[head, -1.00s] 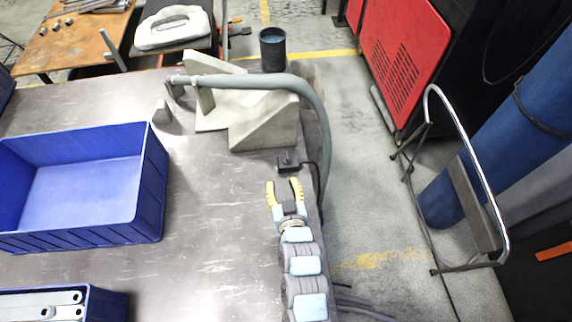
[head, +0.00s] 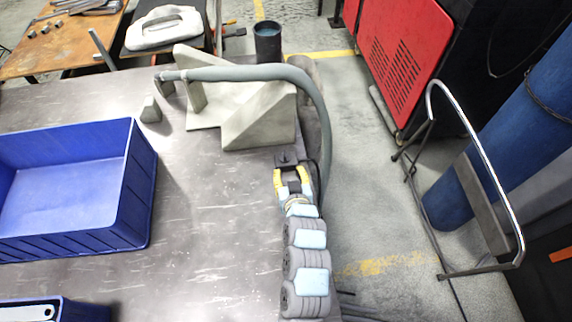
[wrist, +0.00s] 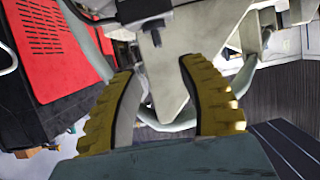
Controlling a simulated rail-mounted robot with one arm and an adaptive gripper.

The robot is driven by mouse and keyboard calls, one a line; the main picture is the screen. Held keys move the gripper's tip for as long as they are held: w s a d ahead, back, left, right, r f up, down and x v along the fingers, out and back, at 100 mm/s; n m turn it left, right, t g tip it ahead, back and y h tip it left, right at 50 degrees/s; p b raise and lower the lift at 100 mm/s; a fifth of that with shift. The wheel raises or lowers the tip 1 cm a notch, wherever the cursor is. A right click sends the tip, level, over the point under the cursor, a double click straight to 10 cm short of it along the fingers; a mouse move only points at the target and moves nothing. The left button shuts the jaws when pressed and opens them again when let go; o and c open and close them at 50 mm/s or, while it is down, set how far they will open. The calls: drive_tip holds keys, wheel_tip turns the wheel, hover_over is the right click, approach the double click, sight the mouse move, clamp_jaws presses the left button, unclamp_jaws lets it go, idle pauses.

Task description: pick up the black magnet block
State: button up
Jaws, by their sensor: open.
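The black magnet block (head: 288,158) is a small dark block near the table's right edge, at the foot of the grey angled bracket. In the wrist view a black block (wrist: 142,10) shows at the top, just beyond the fingertips, against the pale grey bracket. My gripper (head: 292,173) has yellow-padded fingers, which are open and point at the block. In the wrist view the fingers (wrist: 158,66) are apart with nothing held between them. The tips are very close to the block; whether they touch it I cannot tell.
The grey bracket (head: 262,118) stands right behind the block. A grey hose (head: 240,74) arches over it and down the right side. A large blue bin (head: 75,235) stands left, with a second bin (head: 85,312) below. The table (head: 205,225) between is clear.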

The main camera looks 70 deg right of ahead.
sight(285, 155)
drive_tip(key=b+x, duration=0.1)
drive_tip(key=x, duration=0.4)
drive_tip(key=shift+a+f, duration=0.1)
drive_tip(key=shift+b+x, duration=1.05)
drive_tip(key=shift+x, duration=1.4)
drive_tip(key=shift+d, duration=0.45)
drive_tip(key=shift+a, duration=0.1)
clamp_jaws()
